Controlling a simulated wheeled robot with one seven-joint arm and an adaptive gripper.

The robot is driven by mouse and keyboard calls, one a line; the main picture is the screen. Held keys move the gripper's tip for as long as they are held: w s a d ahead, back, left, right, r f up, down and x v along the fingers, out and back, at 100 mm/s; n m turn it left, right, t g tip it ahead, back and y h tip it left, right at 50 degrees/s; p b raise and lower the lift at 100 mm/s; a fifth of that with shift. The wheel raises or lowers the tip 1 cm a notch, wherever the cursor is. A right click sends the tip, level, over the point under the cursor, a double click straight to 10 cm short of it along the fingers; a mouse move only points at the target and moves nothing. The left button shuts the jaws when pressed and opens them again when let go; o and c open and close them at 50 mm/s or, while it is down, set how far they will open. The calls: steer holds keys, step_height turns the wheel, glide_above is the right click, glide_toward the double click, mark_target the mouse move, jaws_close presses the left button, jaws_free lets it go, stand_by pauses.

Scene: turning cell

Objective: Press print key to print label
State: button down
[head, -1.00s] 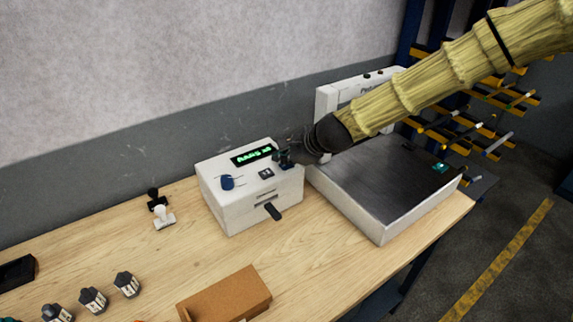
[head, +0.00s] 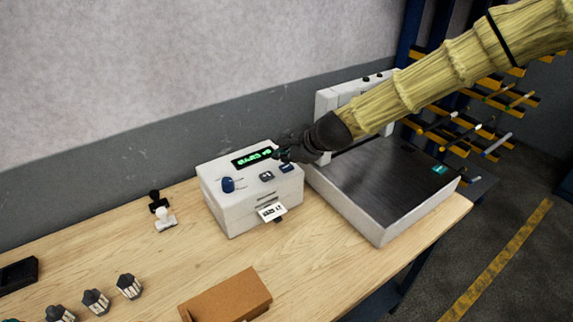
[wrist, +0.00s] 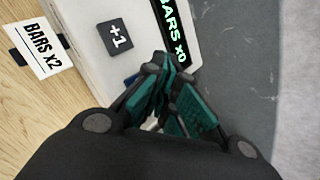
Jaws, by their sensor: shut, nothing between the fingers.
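The white label printer (head: 232,208) stands on the bench. Its green display (head: 252,157) reads "BARS x0" in the wrist view (wrist: 172,35). A white label (head: 272,211) sticks out of the front slot and reads "BARS x2" in the wrist view (wrist: 42,45). On top are a blue knob (head: 228,184), a dark "+1" key (head: 267,176), also in the wrist view (wrist: 115,37), and another dark key (head: 287,168) to its right, mostly hidden by my fingers in the wrist view. My gripper (head: 280,154) is shut and empty, just above and behind that key, apart from it.
A scale with a dark plate (head: 385,185) stands close to the printer's right. A brown box (head: 228,298) and several small lantern-shaped pieces (head: 95,302) are at the front. Bare bench lies between them.

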mark_target(284, 169)
steer(key=shift+r, duration=0.1)
steer(key=shift+r+p, duration=2.05)
steer(key=shift+r, duration=0.4)
steer(key=shift+f, duration=0.15)
